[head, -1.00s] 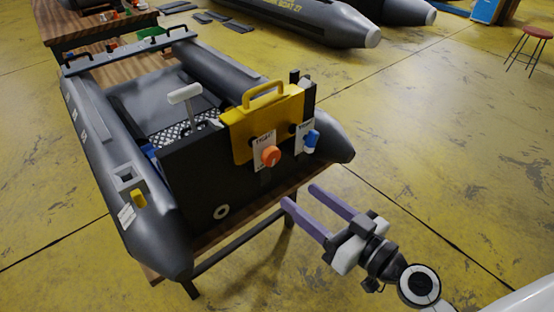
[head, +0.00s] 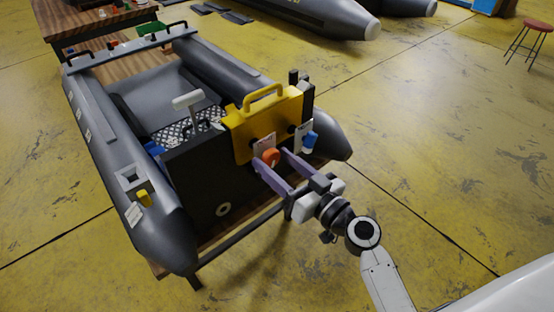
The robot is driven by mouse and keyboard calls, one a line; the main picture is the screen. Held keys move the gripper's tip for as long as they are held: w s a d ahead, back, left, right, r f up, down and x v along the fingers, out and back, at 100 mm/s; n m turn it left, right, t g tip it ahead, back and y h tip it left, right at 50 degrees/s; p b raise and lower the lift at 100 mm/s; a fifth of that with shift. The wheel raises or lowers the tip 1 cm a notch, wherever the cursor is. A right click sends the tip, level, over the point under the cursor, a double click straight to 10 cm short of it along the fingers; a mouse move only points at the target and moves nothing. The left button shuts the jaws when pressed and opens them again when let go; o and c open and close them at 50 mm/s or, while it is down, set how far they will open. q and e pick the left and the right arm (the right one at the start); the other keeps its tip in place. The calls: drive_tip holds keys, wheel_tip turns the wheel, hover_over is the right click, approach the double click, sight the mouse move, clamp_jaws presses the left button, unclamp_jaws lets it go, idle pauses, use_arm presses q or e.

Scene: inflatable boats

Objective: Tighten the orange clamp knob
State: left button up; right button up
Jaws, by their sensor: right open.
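The orange clamp knob (head: 270,157) is on the front of the yellow motor plate (head: 249,122) at the boat's black transom (head: 196,180). My right gripper (head: 269,157) is open, with its two purple fingers reaching toward the plate. One finger is at the left of the knob and the other at its right, so the knob shows between the tips. I cannot tell whether either finger touches it. A white label behind the knob is partly hidden. My left gripper is not in view.
A blue knob (head: 309,139) with a white label sits just right of the right finger. The grey inflatable boat (head: 160,225) rests on a wooden table. A red stool (head: 536,25) stands far off.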

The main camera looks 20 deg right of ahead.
drive_tip(key=c, duration=1)
drive_tip(key=shift+c, duration=0.2)
